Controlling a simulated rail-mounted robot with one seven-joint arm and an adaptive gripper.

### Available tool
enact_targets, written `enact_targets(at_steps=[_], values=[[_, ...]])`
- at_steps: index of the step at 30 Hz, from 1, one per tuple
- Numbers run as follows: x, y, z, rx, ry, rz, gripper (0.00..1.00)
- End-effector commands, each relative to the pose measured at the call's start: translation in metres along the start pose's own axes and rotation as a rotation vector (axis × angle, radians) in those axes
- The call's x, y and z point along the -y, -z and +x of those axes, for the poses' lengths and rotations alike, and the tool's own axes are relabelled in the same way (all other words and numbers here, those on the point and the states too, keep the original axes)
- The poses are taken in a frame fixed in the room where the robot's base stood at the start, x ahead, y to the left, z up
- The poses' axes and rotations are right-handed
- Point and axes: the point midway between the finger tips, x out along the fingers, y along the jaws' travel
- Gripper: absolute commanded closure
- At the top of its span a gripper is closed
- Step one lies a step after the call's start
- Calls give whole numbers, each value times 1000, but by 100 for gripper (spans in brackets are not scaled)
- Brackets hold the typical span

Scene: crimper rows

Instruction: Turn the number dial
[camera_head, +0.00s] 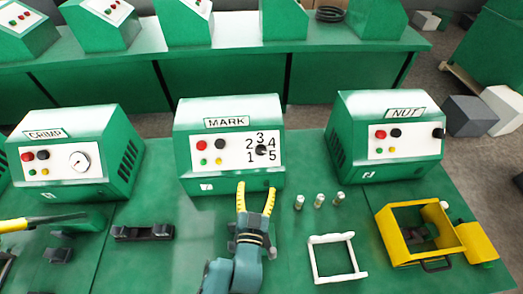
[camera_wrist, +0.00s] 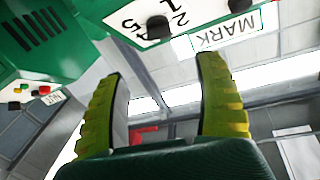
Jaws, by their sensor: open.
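The number dial is a black knob (camera_head: 261,150) on the white panel of the green MARK machine (camera_head: 190,185), with numbers 1 to 5 around it. Its pointing direction is too small to tell. In the wrist view the knob (camera_wrist: 158,27) shows at the top, near upside-down numbers and the MARK label (camera_wrist: 225,35). My gripper (camera_head: 256,186) has yellow fingers and is open and empty. In the head view it appears just below the panel, apart from the knob. In the wrist view both fingers (camera_wrist: 160,68) are spread with nothing between them.
The CRIMP machine (camera_head: 125,130) stands at left, the NUT machine (camera_head: 345,130) at right. Several small cylinders (camera_head: 319,200), a white frame (camera_head: 335,278) and a yellow box (camera_head: 392,232) lie right of my gripper. A black holder (camera_head: 143,232) lies left.

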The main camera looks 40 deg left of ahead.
Motion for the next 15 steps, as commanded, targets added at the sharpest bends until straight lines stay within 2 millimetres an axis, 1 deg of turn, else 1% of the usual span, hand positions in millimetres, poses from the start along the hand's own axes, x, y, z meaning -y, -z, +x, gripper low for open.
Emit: enact_targets(at_steps=[1, 6, 12, 15], values=[[1, 4, 13, -3, 1, 0, 30], [0, 2, 54, -1, 1, 0, 30], [0, 1, 99, -1, 0, 1, 30], [0, 0, 118, 0, 0, 1, 30]])
